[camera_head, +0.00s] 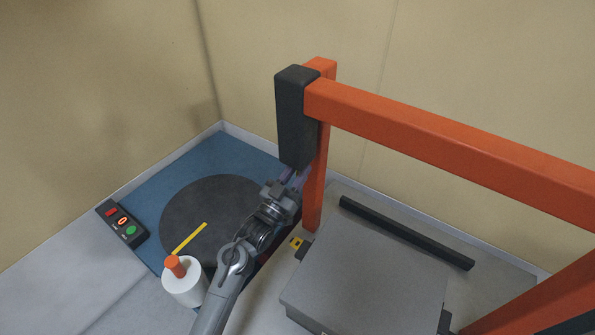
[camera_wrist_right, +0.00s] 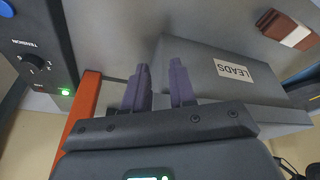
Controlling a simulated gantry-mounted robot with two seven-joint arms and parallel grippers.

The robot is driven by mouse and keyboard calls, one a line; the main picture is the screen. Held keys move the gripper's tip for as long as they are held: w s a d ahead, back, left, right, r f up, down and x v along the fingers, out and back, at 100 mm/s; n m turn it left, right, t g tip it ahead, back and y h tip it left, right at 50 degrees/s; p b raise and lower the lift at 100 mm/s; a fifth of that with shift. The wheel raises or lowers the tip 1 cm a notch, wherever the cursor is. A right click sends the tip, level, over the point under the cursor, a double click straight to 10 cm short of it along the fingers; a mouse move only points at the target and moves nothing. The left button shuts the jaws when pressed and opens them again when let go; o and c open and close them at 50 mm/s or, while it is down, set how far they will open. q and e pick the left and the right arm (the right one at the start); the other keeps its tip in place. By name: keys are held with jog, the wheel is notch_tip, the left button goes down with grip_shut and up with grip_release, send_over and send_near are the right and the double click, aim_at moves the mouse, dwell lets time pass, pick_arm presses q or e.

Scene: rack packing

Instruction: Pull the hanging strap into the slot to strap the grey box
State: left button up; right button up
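The grey box (camera_head: 365,275) sits flat under an orange arch in the head view. Its LEADS label (camera_wrist_right: 232,70) shows in the right wrist view. My left gripper (camera_head: 294,178) is beside the arch's left post, below a dark housing; its purple fingers are small and partly hidden. I cannot tell if they hold anything. My right gripper (camera_wrist_right: 160,88) is open, with a gap between its fingers and the grey box (camera_wrist_right: 203,68) beyond. It is outside the head view. I cannot make out the strap. A black piece with a yellow mark (camera_head: 298,243) is at the box's left side.
The orange arch (camera_head: 440,140) spans the box. A black bar (camera_head: 405,232) lies behind it. At left are a dark round disc (camera_head: 190,215), a button panel (camera_head: 122,224) and a white cylinder (camera_head: 184,290). A tension dial panel (camera_wrist_right: 35,55) adjoins an orange post.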

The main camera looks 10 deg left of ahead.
pick_arm(q)
grip_shut()
dwell(1.2)
